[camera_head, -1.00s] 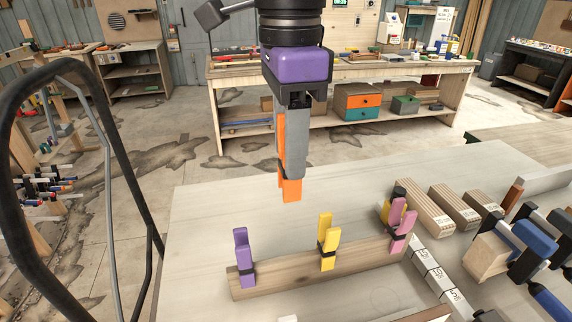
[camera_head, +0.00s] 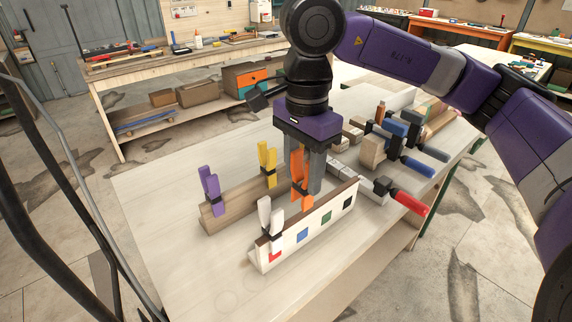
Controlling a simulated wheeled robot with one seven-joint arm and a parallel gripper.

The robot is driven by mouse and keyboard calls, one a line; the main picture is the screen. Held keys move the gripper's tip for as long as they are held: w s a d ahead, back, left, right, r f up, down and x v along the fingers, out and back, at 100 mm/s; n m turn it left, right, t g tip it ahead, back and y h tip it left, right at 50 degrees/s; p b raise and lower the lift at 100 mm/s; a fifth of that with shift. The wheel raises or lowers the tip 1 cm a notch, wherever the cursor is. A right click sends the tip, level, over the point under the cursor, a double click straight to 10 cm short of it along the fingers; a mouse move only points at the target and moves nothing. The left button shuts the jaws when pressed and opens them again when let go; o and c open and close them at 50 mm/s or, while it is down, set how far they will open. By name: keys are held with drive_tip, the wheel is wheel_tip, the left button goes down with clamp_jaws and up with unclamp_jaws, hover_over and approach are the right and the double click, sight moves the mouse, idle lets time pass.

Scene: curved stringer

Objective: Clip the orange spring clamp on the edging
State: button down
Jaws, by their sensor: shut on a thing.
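My gripper (camera_head: 306,178) is shut on the orange spring clamp (camera_head: 297,168) and holds it upright, jaws down. The clamp is at the edging (camera_head: 330,204), a brown strip along the top of a white board with coloured squares. The clamp's lower end overlaps the strip in the picture; I cannot tell whether it touches it or stands just behind. A white clamp (camera_head: 265,213) sits on the edging's near left end, above the red square (camera_head: 274,256).
Behind the edging, a wooden rail (camera_head: 237,199) carries a purple clamp (camera_head: 210,188) and a yellow clamp (camera_head: 267,163). Wood blocks and bar clamps (camera_head: 408,204) lie to the right. The tabletop at the left (camera_head: 150,190) is clear.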

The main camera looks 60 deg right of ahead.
sight(302, 191)
drive_tip(key=shift+f+b, duration=0.25)
drive_tip(key=shift+b, duration=0.6)
drive_tip(key=shift+f+b, duration=0.9)
drive_tip(key=shift+b, duration=0.15)
drive_tip(key=shift+b, duration=0.45)
drive_tip(key=shift+f, duration=0.25)
drive_tip(key=shift+f+b, duration=0.95)
drive_tip(key=shift+b, duration=0.35)
drive_tip(key=shift+f+b, duration=1.1)
drive_tip(key=shift+b, duration=0.55)
drive_tip(key=c, duration=0.7)
unclamp_jaws()
